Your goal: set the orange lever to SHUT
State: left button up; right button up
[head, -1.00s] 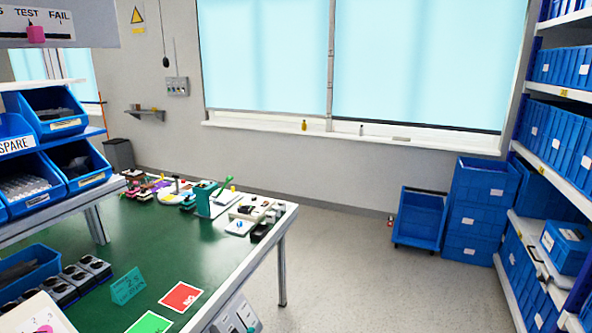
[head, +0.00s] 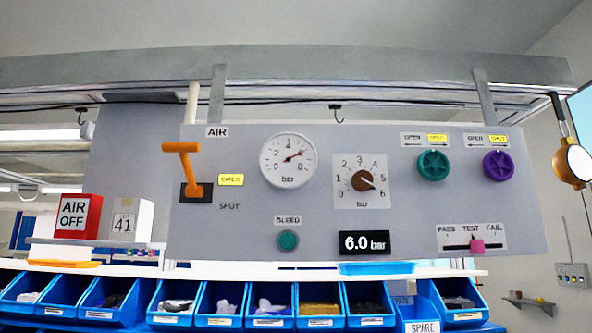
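The orange lever (head: 190,170) is at the left end of a grey panel (head: 330,220) in the head view. It stands up from a dark slot plate, with its crossbar handle at the top. A yellow label (head: 231,180), too small to read surely, is right of the lever, and the word SHUT (head: 229,207) is printed below that label. The handle is above the level of both. Neither of my grippers shows in the head view.
The panel also carries a pressure gauge (head: 288,160), a brown rotary knob (head: 363,180), green (head: 433,165) and purple (head: 498,165) knobs, a green BLEED button (head: 288,240) and a pink slider (head: 477,245). Blue bins (head: 260,303) line the shelf below. A round lamp-like object (head: 573,163) hangs at right.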

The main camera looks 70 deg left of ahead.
aim_at(191, 190)
jog(key=u, duration=0.45)
jog(key=j+u, duration=0.1)
jog(key=u, duration=0.8)
jog(key=j+u, duration=0.1)
jog(key=u, duration=0.85)
jog(key=j+u, duration=0.15)
jog(key=u, duration=0.3)
jog(key=k+j+u, duration=0.15)
jog(key=k+j, duration=0.1)
jog(key=j, duration=0.05)
